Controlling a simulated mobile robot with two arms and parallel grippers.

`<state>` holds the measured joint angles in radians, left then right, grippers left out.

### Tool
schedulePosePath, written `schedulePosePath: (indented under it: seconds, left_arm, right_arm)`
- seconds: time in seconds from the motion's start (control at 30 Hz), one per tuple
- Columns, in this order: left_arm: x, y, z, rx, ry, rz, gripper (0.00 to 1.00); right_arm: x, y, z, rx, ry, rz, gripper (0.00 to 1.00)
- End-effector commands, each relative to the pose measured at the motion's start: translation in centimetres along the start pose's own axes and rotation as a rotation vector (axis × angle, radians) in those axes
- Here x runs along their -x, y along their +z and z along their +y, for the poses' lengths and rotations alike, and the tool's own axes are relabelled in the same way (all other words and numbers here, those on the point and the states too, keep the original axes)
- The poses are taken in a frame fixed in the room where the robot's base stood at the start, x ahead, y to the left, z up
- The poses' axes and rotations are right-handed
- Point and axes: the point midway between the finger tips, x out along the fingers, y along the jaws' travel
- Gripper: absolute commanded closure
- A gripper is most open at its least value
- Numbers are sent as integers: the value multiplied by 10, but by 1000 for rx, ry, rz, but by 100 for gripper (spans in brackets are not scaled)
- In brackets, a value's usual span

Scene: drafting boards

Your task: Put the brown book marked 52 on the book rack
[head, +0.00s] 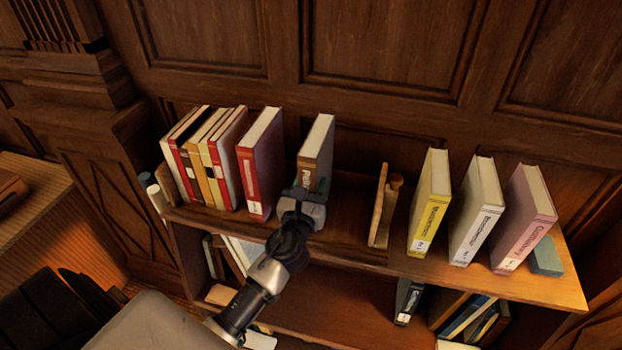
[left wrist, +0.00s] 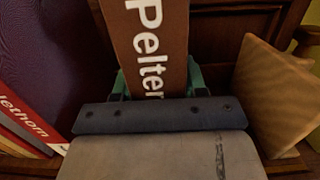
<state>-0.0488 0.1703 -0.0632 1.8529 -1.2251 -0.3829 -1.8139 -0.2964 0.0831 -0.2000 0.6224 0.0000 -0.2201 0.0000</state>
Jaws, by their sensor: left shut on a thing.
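The brown book (head: 317,150) stands upright in the book rack on the shelf top, between a red book and the rack's wooden end piece (head: 381,207). Its spine with white lettering also shows in the left wrist view (left wrist: 158,45); the number 52 is not visible, the lower spine being hidden by my gripper. My left gripper (head: 306,192) is shut on the brown book's spine, with its green-tipped fingers (left wrist: 158,82) on either side. The rack's bare floor (head: 345,235) shows to the right of the book. My right gripper is not in view.
A red book (head: 260,165) stands left of the brown book with a gap between, and several books (head: 205,160) lean further left. Yellow (head: 430,205), white (head: 478,212) and pink (head: 525,220) books stand right of the end piece. A teal block (head: 546,257) lies at the far right.

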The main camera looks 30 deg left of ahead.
Motion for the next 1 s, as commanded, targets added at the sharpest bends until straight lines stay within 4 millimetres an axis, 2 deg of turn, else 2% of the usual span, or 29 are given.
schedulePosePath:
  seconds: [0.33,0.37,0.5,0.53,0.87,1.0]
  left_arm:
    - [-1,1,0,0,-1,-9,100]
    - [0,-2,0,0,0,-1,56]
    - [0,-2,0,0,0,-1,35]
    - [0,-2,0,0,-1,-1,32]
    - [1,1,0,0,-1,0,32]
    - [21,-3,0,-1,-2,1,32]
  right_arm:
    - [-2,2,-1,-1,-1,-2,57]
    - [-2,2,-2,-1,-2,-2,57]
    - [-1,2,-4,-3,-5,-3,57]
    - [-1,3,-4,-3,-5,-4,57]
    - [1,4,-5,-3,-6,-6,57]
    - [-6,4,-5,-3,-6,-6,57]
